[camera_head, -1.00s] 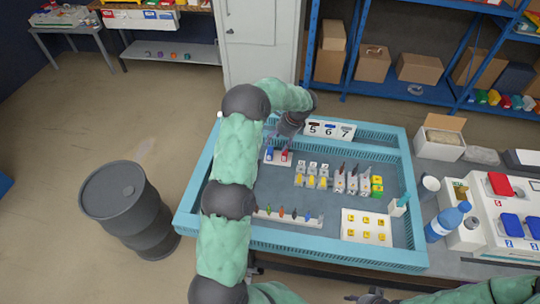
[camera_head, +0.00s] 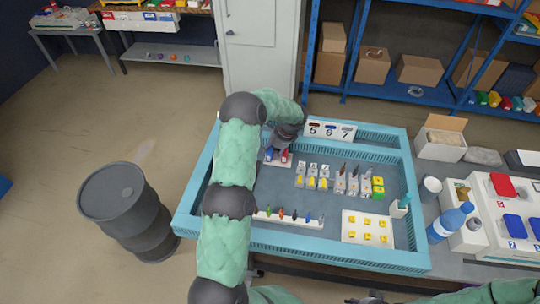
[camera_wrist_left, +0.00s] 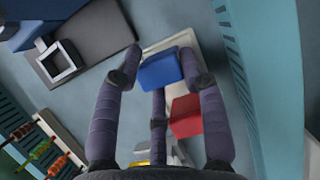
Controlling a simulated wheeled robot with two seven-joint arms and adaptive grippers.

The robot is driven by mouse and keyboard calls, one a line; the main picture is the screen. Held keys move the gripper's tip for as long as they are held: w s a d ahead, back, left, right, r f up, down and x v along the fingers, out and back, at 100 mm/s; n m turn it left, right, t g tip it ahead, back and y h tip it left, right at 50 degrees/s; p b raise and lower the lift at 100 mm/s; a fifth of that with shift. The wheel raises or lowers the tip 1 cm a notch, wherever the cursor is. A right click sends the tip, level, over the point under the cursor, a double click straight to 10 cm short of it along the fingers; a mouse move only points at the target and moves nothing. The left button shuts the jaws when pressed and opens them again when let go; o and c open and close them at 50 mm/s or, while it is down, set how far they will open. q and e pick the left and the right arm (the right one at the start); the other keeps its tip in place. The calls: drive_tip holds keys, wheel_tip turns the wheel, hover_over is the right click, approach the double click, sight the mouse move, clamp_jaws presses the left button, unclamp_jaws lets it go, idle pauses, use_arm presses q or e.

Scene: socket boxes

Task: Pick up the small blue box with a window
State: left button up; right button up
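A small blue box (camera_wrist_left: 160,70) stands beside a red box (camera_wrist_left: 186,115) on a white plate (camera_wrist_left: 179,41). In the head view the blue box (camera_head: 268,154) and red box (camera_head: 284,156) sit at the tray's back left. No window on the blue box can be made out. My left gripper (camera_wrist_left: 163,72) is open, its dark fingers spread over and around the two boxes; contact cannot be told. In the head view the left gripper (camera_head: 284,137) is just above and behind them. A dark part of my right gripper (camera_head: 370,299) shows at the bottom edge.
The teal tray (camera_head: 330,262) also holds a 5-6-7 panel (camera_head: 330,131), yellow switches, a row of coloured pieces (camera_head: 290,217) and a white block (camera_head: 367,228). In the wrist view a grey plate with a square frame (camera_wrist_left: 57,62) lies left; the tray wall (camera_wrist_left: 265,60) is right.

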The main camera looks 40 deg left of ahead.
use_arm(q)
clamp_jaws()
drive_tip(key=shift+r, duration=0.1)
